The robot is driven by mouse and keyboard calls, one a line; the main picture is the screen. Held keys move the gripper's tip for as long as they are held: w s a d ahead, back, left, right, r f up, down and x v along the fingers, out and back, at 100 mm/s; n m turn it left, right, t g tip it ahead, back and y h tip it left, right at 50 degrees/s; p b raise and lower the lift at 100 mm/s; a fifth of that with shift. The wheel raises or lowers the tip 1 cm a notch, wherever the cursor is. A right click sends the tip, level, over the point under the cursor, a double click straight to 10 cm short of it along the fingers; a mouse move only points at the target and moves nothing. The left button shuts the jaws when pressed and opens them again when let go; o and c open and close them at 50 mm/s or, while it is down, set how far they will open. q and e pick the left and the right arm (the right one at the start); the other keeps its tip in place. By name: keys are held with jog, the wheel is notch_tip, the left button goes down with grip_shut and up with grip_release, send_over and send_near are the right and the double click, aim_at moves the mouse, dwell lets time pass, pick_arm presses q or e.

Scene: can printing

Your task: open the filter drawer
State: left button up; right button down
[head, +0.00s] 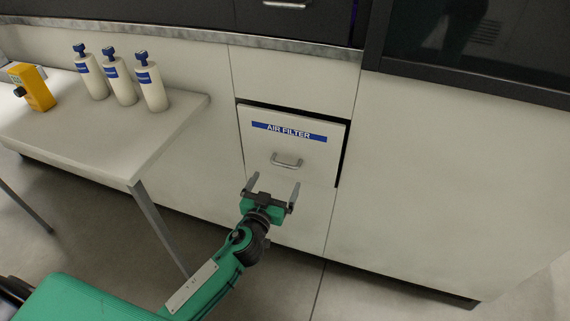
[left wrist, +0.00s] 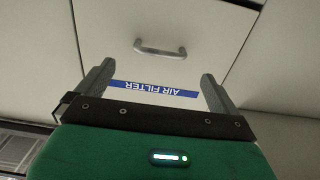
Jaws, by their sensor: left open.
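The filter drawer (head: 260,145) is a white front panel with a blue "AIR FILTER" label (head: 289,131). A silver bar handle (head: 287,160) sits in its middle. A dark gap shows along the panel's top and right side. My left gripper (head: 273,186) is open and empty, in front of and just below the handle in the head view. In the left wrist view the handle (left wrist: 160,50) lies beyond the two fingertips, apart from them, and the label (left wrist: 155,88) shows upside down between the fingers. My right gripper is not in view.
A white table (head: 120,140) stands to the left, with several white bottles with blue caps (head: 118,80) and a yellow box (head: 32,88) on it. A plain white cabinet panel (head: 440,180) is to the right. The floor in front is clear.

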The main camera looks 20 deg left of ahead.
aim_at(284, 166)
pick_arm(q)
jog(key=w, duration=0.8)
jog(key=shift+w+d, duration=0.1)
jog(key=shift+d, duration=0.05)
jog(key=c, duration=1.2)
